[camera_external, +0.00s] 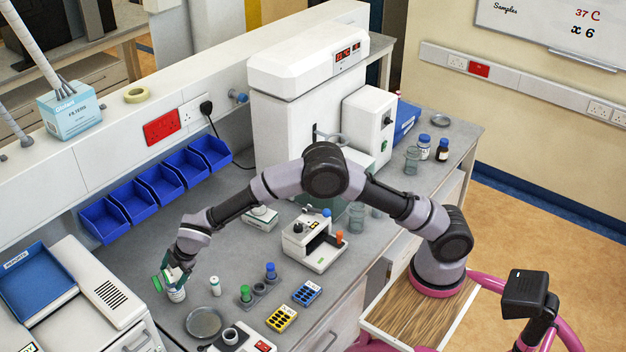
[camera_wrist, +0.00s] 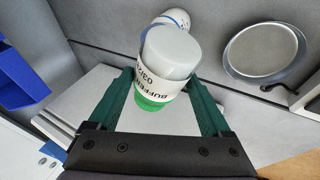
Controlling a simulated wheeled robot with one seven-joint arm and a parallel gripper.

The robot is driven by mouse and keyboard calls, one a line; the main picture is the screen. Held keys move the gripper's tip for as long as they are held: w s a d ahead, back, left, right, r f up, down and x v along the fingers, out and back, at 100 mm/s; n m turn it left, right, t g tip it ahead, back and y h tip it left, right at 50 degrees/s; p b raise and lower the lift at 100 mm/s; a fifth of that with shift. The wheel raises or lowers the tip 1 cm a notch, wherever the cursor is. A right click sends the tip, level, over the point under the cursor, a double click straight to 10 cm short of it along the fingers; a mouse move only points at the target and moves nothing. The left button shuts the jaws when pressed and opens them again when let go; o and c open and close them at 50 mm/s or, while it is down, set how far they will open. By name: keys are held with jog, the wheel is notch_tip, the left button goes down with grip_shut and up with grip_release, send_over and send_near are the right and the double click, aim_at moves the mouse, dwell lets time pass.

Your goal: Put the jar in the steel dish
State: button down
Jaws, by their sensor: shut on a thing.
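My gripper (camera_external: 172,280), with green fingers, is shut on the jar (camera_external: 177,295) at the left front of the bench. In the wrist view the jar (camera_wrist: 168,65) sits between the fingers (camera_wrist: 165,98); it is white with a printed "BUFFER" label and a green band. Whether its base touches the bench cannot be told. The steel dish (camera_external: 204,322) is a shallow round dish on the bench, to the right of and nearer the front than the jar. It also shows at the upper right of the wrist view (camera_wrist: 232,58), apart from the jar and empty.
A small white bottle (camera_external: 215,286) stands just right of the jar. A rack with capped bottles (camera_external: 258,288), a small black-topped device (camera_external: 230,336) and yellow (camera_external: 282,318) and blue (camera_external: 307,292) tube racks lie further right. Blue bins (camera_external: 160,183) line the wall; a white cabinet (camera_external: 95,290) is at left.

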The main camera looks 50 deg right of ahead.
jog(key=w+d+r+m+t+h, duration=0.1)
jog(key=w+d+r+m, duration=0.25)
jog(key=d, duration=0.75)
jog(key=w+d+r+m+h, duration=0.2)
jog(key=w+d, duration=0.3)
jog(key=d, duration=0.5)
jog(key=s+d+r+m+h, duration=0.1)
jog(key=d+r+m, duration=0.2)
jog(key=d, duration=1)
jog(key=d+r+m+h, duration=0.2)
jog(key=d+r+m, duration=0.1)
jog(key=d, duration=0.9)
jog(key=s+d+f+m+g+h, duration=0.1)
jog(key=s+d+f+m, duration=0.3)
jog(key=f, duration=0.4)
jog(key=s+d+f+m+g+h, duration=0.1)
jog(key=s+d+f+m+g, duration=0.15)
jog(key=s+f, duration=0.4)
notch_tip(320, 180, up, 14)
jog(key=s+a+n+t+y, duration=0.1)
jog(key=s+a+n, duration=0.15)
jog(key=a, duration=1.15)
jog(key=s+a+n+t, duration=0.1)
jog(key=s+a, duration=0.2)
jog(key=a, duration=1.1)
jog(key=shift+w+d+f, duration=0.1)
jog(key=shift+d+f, duration=0.05)
jog(key=shift+f, duration=5.15)
jog(key=shift+d+f, duration=0.1)
jog(key=shift+f, duration=5.2)
